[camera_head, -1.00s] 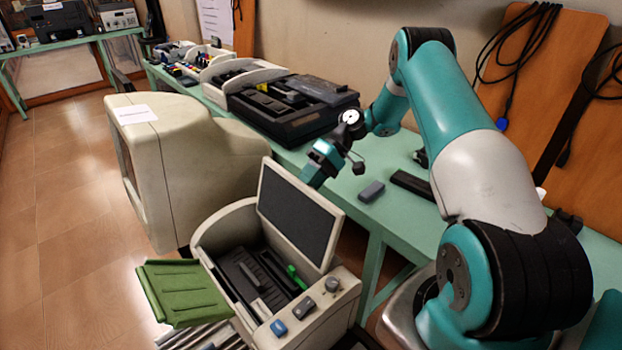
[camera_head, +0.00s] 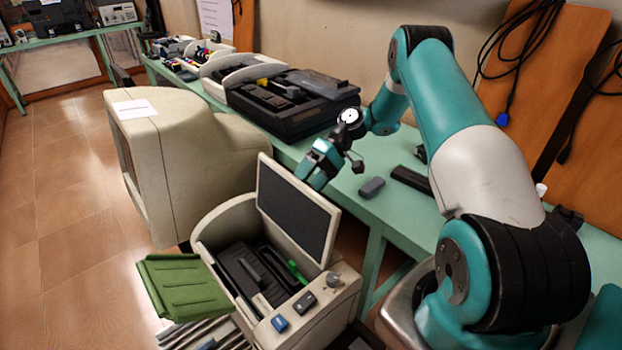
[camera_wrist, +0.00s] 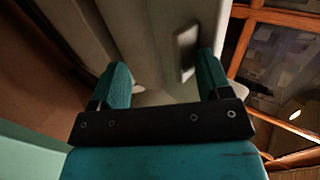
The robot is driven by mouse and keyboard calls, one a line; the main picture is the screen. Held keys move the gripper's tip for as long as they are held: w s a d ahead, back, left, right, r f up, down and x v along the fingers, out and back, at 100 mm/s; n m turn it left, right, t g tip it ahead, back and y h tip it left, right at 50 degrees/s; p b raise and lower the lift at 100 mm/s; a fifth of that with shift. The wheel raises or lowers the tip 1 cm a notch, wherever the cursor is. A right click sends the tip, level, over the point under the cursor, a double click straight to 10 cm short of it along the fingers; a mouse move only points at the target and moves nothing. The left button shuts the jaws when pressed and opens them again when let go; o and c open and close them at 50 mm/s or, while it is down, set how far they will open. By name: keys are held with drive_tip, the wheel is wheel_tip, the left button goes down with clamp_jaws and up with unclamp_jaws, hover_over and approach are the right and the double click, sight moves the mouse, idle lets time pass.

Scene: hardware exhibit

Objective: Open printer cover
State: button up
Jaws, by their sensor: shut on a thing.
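The printer (camera_head: 345,298) is a cream machine low in the middle of the head view. Its cover (camera_head: 298,212), a pale-framed panel with a dark inner face, stands raised and tilted at the back right, baring the dark interior (camera_head: 240,275) with a green part (camera_head: 297,271). My gripper (camera_head: 316,172) is behind the upper edge of the cover, its fingertips partly hidden there. In the wrist view my gripper (camera_wrist: 164,78) has its fingers apart on either side of a pale part of the cover (camera_wrist: 150,45), and is shut on it.
A green tray (camera_head: 185,290) sticks out from the printer's left side. A big cream monitor (camera_head: 180,165) stands behind it. The green table (camera_head: 400,212) holds a small grey block (camera_head: 371,187) and a black machine (camera_head: 290,105). Floor is free at left.

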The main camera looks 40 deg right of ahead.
drive_tip(key=shift+s+a+f, duration=0.1)
drive_tip(key=shift+s+f, duration=0.05)
drive_tip(key=shift+f, duration=0.3)
drive_tip(key=v, duration=0.3)
drive_tip(key=p+v, duration=0.1)
drive_tip(key=v, duration=0.3)
drive_tip(key=shift+a+r, duration=0.2)
drive_tip(key=shift+r, duration=0.1)
drive_tip(key=c, duration=0.3)
drive_tip(key=shift+d+r+p, duration=0.25)
drive_tip(key=shift+d+p, duration=0.25)
drive_tip(key=shift+p, duration=0.2)
